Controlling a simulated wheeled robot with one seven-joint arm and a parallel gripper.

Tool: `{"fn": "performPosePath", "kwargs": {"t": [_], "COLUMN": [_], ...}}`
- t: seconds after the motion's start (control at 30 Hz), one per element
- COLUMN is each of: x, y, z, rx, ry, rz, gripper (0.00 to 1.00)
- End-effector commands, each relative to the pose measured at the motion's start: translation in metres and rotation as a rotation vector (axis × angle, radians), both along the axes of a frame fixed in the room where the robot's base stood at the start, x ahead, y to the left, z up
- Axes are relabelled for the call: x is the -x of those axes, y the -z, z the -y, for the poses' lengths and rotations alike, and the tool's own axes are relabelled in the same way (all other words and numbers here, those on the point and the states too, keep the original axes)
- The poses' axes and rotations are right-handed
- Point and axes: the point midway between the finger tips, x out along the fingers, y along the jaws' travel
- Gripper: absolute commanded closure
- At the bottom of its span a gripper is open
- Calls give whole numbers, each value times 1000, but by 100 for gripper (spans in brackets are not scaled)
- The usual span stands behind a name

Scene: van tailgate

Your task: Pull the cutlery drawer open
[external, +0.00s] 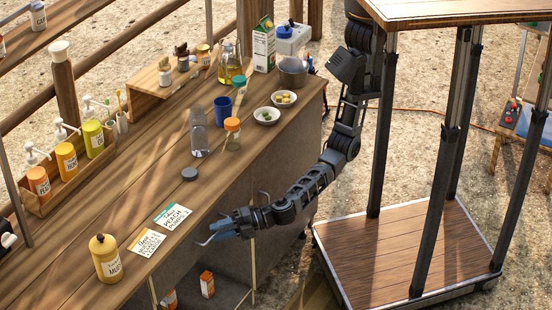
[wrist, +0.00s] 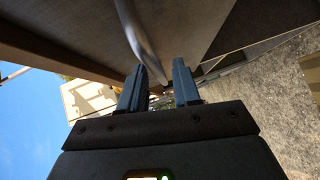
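My gripper (external: 222,229) is at the front edge of the wooden counter, at the end of my outstretched arm. In the wrist view my gripper (wrist: 157,75) has its two blue-grey fingers apart. A curved metal bar handle (wrist: 141,42) runs down from the top of the picture into the gap between the fingers. I cannot tell whether a finger touches it. The brown panel (wrist: 190,25) behind the handle looks like the drawer front. In the external view the drawer front is not clearly seen, and I cannot tell whether it is fully shut.
Two seed-packet-like cards (external: 160,230) and a yellow mustard-coloured bottle (external: 106,258) lie or stand on the counter near my gripper. A dark round lid (external: 190,174) is further back. Open ground lies right of the counter.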

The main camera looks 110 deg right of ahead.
Motion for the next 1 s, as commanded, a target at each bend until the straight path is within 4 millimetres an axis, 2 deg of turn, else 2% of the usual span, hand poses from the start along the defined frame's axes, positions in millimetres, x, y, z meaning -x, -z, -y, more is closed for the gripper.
{"fn": "performPosePath", "kwargs": {"t": [0.2,0.47,0.8,1.0], "x": [-14,-15,-15,-15], "y": [2,2,2,2], "z": [0,0,0,0], "rx": [1,0,0,0], "ry": [0,0,0,0], "rz": [0,0,0,-1], "gripper": [68,69,100,100]}}
